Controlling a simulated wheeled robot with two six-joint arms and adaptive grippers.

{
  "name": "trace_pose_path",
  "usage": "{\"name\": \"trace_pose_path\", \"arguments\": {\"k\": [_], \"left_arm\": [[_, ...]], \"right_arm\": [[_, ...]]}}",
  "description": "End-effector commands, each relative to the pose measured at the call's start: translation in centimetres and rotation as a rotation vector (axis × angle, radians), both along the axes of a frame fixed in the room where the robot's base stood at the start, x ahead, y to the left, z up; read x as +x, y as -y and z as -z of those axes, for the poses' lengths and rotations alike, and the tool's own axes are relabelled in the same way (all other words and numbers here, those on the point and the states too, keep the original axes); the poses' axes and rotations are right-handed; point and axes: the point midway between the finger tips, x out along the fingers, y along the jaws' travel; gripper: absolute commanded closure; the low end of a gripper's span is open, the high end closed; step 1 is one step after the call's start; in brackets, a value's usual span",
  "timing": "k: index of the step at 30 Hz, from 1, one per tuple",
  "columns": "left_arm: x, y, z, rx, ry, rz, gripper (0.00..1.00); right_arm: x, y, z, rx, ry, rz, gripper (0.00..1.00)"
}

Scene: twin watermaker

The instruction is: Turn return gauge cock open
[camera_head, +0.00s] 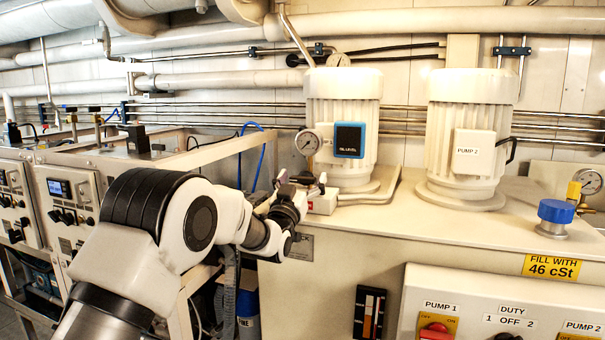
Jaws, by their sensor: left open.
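My left arm comes in from the lower left, and its gripper (302,183) is at the left front of the tank top, just below a round pressure gauge (307,142). The gripper is open; its fingers are small and partly hidden by its own dark body. I cannot make out a cock handle below this gauge, as the gripper covers that spot. A second round gauge (588,181) stands at the right edge, with a yellow-topped fitting (574,190) beside it. I cannot tell from the picture which gauge is the return gauge. My right gripper is not in view.
Two white pump motors (344,110) and (470,130) stand on the tank (440,235). A blue cap (556,211) is at right. A control panel (470,310) with red knobs is in front. A framed bench with instruments (75,195) is at left. Pipes run along the wall.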

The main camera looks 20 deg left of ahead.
Motion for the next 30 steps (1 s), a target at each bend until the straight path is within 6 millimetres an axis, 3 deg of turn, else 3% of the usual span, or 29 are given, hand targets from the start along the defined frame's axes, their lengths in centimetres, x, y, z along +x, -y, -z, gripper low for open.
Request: {"name": "trace_pose_path", "arguments": {"k": [5,9,10,20,30], "left_arm": [[0.0,0.0,0.1,0.000,-0.001,0.000,0.12],[0.0,0.0,0.1,0.000,-0.001,0.000,0.61],[0.0,0.0,0.1,0.000,-0.001,0.000,0.69],[0.0,0.0,0.2,0.015,0.000,-0.001,0.69],[0.0,0.0,0.4,0.168,0.008,-0.001,0.69]], "right_arm": [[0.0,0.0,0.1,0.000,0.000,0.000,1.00],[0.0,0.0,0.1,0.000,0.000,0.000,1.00],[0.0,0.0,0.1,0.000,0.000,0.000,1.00],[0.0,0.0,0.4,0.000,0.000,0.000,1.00],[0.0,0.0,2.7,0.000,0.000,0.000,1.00]]}}
